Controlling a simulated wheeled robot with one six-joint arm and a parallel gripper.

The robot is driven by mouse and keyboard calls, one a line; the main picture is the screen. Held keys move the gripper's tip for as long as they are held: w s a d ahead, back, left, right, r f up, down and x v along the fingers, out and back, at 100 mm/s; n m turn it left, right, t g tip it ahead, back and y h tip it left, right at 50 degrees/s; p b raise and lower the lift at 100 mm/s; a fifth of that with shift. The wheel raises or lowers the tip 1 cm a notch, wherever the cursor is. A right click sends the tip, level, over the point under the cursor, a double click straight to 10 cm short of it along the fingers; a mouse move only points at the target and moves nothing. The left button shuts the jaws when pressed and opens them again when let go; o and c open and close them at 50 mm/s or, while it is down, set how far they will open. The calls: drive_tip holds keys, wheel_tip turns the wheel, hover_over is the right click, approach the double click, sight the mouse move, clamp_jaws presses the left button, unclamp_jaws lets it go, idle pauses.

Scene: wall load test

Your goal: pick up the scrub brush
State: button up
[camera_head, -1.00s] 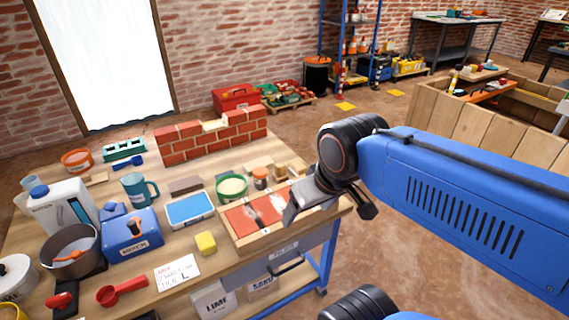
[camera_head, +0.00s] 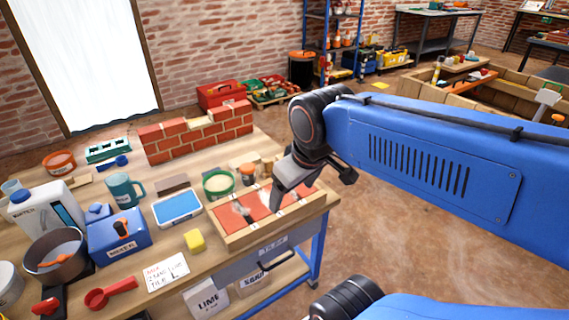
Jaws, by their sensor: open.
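I cannot pick out the scrub brush for certain. A small blue item with a handle (camera_head: 113,163) lies near the back left of the workbench, and a dark brown block (camera_head: 172,184) lies near its middle; either is too small to tell. My gripper (camera_head: 280,197) points down over the right part of a wooden tray (camera_head: 226,238) holding red tiles (camera_head: 262,206) with grey smears. It is open, with nothing visibly held. One finger shows clearly; the other is largely hidden. I cannot tell whether the fingertip touches the tiles.
A brick wall piece (camera_head: 195,132) stands at the bench's back. Around the tray are a green tub (camera_head: 218,184), a blue-topped tray (camera_head: 177,208), a yellow sponge (camera_head: 194,240) and a teal mug (camera_head: 124,190). A blue mixer box (camera_head: 118,235) stands left. Open floor lies right.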

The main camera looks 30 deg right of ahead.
drive_tip(key=w+d+r+n+g+h, duration=0.1)
drive_tip(key=w+d+n, duration=0.3)
drive_tip(key=w, duration=0.5)
drive_tip(key=w+d+n+g+h, duration=0.2)
drive_tip(key=w+n, duration=0.5)
drive_tip(key=w, duration=0.2)
drive_tip(key=w+d+r+n+g+h, duration=0.1)
drive_tip(key=w+d+n, duration=0.3)
drive_tip(key=w, duration=0.5)
drive_tip(key=shift+n, duration=0.7)
drive_tip(key=x, duration=0.7)
drive_tip(key=a+x, duration=0.1)
drive_tip(key=x, duration=0.2)
drive_tip(key=shift+d+f, duration=0.15)
drive_tip(key=shift+f, duration=0.3)
drive_tip(key=shift+w+x, duration=0.2)
drive_tip(key=shift+x, duration=2.85)
drive_tip(key=c, duration=1.3)
drive_tip(key=shift+o, duration=0.2)
